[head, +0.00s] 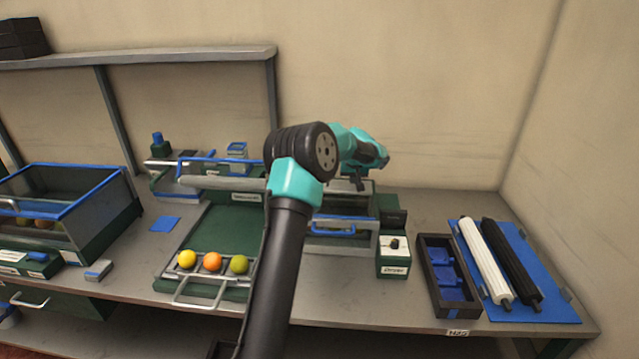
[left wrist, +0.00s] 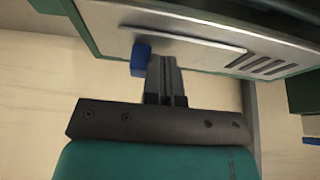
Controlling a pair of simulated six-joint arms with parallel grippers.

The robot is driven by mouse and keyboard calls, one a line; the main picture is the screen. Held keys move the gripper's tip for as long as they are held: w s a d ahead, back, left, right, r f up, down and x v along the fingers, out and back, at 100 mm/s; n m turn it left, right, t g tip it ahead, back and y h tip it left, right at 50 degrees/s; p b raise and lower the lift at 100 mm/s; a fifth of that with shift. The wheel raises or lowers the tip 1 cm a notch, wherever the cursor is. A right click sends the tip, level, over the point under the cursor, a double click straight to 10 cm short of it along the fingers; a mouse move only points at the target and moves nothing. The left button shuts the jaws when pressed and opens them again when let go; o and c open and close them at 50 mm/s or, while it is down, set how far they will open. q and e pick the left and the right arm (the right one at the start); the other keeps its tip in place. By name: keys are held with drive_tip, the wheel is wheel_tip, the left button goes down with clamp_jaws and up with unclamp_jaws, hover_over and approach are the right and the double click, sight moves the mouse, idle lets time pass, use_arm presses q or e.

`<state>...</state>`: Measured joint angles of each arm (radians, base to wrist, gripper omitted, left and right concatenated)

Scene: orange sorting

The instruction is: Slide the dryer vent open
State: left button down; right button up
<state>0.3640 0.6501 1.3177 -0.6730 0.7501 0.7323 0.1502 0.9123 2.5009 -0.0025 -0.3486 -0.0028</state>
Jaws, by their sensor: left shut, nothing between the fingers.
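The dryer (head: 363,243) is a grey metal and green unit behind my left arm in the head view, which hides part of it. In the left wrist view its metal panel (left wrist: 115,22) carries a flat sliding vent plate (left wrist: 185,39) with a blue tab (left wrist: 141,60) at its left end. Several dark vent slots (left wrist: 270,67) show to the right of the plate. My left gripper (head: 359,184) is above the dryer's top. In the left wrist view its fingers (left wrist: 165,62) are shut and empty, just right of the blue tab; I cannot tell if they touch it.
A control box with a knob (head: 394,256) stands right of the dryer. A rack with yellow, orange and green fruits (head: 212,261) is at the front left. A black tray (head: 437,248) and a blue mat with two rollers (head: 545,305) lie at right. A blue-rimmed crate (head: 105,225) is far left.

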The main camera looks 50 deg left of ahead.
use_arm(q)
drive_tip(key=shift+w+d, duration=0.65)
drive_tip(key=shift+d, duration=0.1)
drive_tip(key=shift+r, duration=0.15)
wheel_tip(320, 180, up, 7)
drive_tip(key=shift+s+a, duration=0.35)
drive_tip(key=shift+a, duration=0.05)
idle(0.5)
drive_tip(key=shift+w+d+f, duration=0.15)
drive_tip(key=shift+f, duration=1.5)
drive_tip(key=shift+w+d+f, duration=0.15)
drive_tip(key=shift+f, duration=1.45)
